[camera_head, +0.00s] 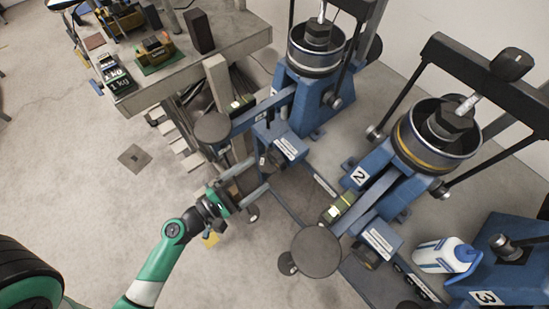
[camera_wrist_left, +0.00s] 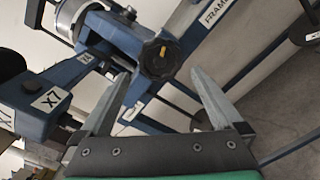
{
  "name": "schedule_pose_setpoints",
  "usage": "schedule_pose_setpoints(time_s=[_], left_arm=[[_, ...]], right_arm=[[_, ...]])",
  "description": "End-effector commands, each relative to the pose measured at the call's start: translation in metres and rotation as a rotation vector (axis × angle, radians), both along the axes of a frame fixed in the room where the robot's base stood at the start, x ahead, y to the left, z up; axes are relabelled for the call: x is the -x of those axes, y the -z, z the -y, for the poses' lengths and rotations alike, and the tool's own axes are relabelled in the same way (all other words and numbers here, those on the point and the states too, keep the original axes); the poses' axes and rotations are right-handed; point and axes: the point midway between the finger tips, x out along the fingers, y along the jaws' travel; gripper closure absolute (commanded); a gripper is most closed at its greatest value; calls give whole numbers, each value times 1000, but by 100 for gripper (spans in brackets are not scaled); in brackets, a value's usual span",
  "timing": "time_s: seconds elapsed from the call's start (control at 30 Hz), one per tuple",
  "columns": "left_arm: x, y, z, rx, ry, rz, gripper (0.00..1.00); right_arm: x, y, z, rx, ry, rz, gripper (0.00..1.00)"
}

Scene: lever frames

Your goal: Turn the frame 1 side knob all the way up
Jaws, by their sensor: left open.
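Frame 1 (camera_head: 302,105) is a blue machine frame with a round drum at the upper middle of the head view. Its side knob (camera_wrist_left: 159,59) is black and lobed with a yellow mark, and it shows clearly in the left wrist view; in the head view it is small and hard to make out. My left gripper (camera_head: 257,179) is open beside the lower left of frame 1. In the wrist view its two fingers (camera_wrist_left: 161,76) point toward the knob, one on each side in the picture, with nothing between them. Contact with the knob does not show. My right gripper is not in view.
Frame 2 (camera_head: 378,182) stands to the right, with a round grey disc (camera_head: 316,251) at its near end. Another disc (camera_head: 212,127) is close above my left gripper. A bench (camera_head: 235,30) with weights is at upper left.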

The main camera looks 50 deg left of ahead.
Motion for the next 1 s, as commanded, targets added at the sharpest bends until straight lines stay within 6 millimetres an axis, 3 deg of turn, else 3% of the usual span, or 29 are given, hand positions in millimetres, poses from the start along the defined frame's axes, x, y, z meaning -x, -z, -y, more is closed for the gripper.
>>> schedule_pose_setpoints(time_s=[0.53,1.0], left_arm=[[-79,-1,1,-1,0,0,2],[-77,1,1,1,-1,-3,86]], right_arm=[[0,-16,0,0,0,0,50],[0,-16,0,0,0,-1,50]])
